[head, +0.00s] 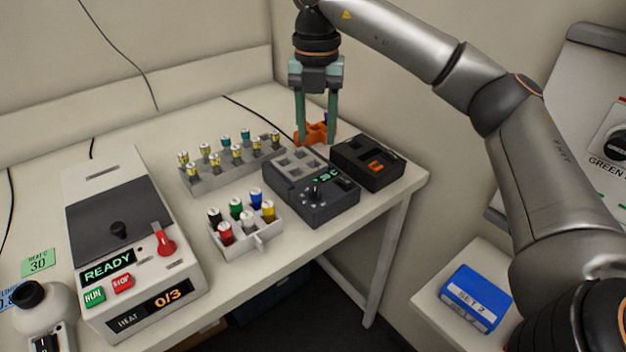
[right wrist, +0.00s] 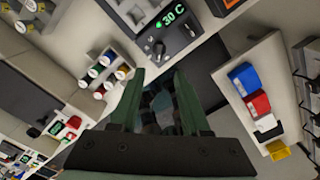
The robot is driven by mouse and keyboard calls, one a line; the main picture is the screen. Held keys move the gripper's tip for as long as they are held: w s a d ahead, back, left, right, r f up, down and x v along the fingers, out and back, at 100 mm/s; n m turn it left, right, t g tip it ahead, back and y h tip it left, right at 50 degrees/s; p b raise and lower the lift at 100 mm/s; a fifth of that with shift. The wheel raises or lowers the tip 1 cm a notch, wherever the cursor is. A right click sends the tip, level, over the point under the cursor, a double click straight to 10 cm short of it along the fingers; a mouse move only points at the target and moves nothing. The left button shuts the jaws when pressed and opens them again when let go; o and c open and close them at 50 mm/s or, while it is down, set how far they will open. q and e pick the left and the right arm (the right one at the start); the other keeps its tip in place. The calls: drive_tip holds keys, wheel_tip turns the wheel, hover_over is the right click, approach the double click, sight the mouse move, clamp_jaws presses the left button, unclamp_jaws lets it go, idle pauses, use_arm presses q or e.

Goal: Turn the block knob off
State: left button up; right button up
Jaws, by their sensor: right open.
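The dark grey heating block (head: 333,207) stands near the right end of the bench, with empty square wells and a green display. Its small dark knob (head: 315,190) sits on the front part, with a pale pointer mark. In the right wrist view the display (right wrist: 172,15) reads 30 C with a green light, and the knob (right wrist: 155,47) is below it. My right gripper (head: 316,140) points down above and behind the block, open, apart from the knob. Its fingers (right wrist: 160,75) show nothing held between them. My left gripper is out of view.
An orange holder (head: 316,132) shows behind the right fingers. A black box with an orange switch (head: 375,166) is right of the block. A rack of coloured-cap tubes (head: 262,238), a vial rack (head: 205,184) and a READY machine (head: 150,275) stand left. A blue box (head: 476,297) lies lower right.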

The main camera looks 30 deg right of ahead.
sight(316, 186)
wheel_tip(316, 186, down, 12)
idle(0.4)
drive_tip(key=shift+c, duration=0.3)
clamp_jaws()
